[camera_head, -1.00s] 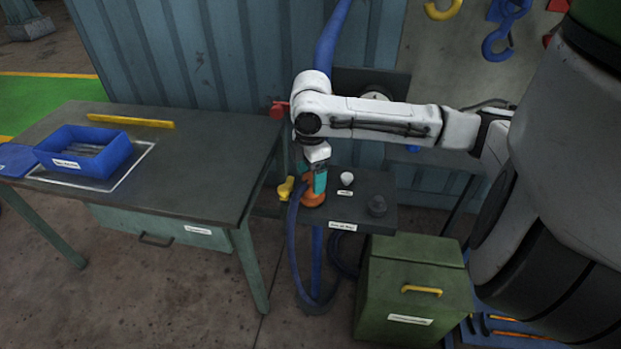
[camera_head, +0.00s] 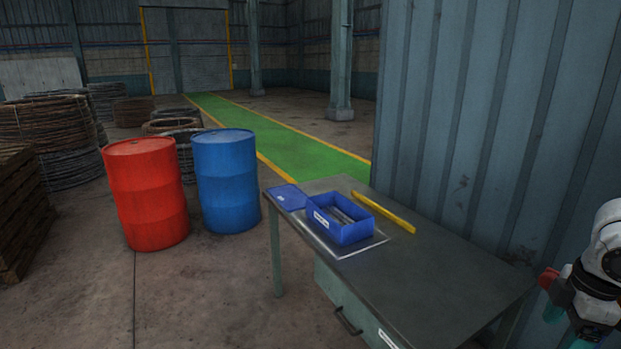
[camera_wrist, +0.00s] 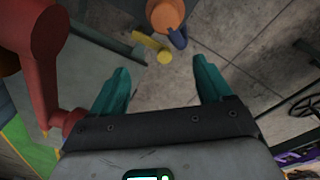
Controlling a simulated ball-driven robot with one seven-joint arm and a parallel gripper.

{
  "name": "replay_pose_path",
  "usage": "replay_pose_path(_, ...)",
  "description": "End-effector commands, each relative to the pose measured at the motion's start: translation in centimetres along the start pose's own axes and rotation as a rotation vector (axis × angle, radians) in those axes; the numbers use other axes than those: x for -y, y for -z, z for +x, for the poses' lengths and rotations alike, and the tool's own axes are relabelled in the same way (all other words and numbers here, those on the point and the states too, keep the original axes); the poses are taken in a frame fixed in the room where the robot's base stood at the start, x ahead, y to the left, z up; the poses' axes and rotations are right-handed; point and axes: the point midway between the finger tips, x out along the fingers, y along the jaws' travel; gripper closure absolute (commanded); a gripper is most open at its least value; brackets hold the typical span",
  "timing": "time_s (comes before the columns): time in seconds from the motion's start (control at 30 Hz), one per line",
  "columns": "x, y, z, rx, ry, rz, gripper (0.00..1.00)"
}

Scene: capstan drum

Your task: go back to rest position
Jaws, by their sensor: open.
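My gripper (camera_wrist: 162,78) is open, its two teal fingers spread with nothing between them in the wrist view. Past the fingertips, an orange part (camera_wrist: 165,14) with a yellow piece (camera_wrist: 152,46) beside it lies beyond and apart from the fingers. In the head view, only the end of my white arm shows at the right edge. Teal parts of the gripper show at the bottom right, cut off by the frame.
A workbench (camera_head: 445,290) carries a blue bin (camera_head: 340,227) and a yellow bar (camera_head: 383,211). A red part (camera_head: 548,279) is close beside my arm; large red parts (camera_wrist: 42,35) fill the wrist view's left. Red (camera_head: 146,200) and blue (camera_head: 227,185) drums stand left.

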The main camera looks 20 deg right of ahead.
Motion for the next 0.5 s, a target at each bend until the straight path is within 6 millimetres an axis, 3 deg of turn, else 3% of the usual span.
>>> replay_pose_path(0.17, -1.7, 10.6, -1.0, -0.196, -0.112, -0.043, 0.21)
replay_pose_path(0.3, -1.6, 18.5, -2.0, -0.375, -0.171, -0.016, 0.21)
replay_pose_path(0.5, 0.7, 26.3, -1.5, -0.584, -0.162, 0.1, 0.21)
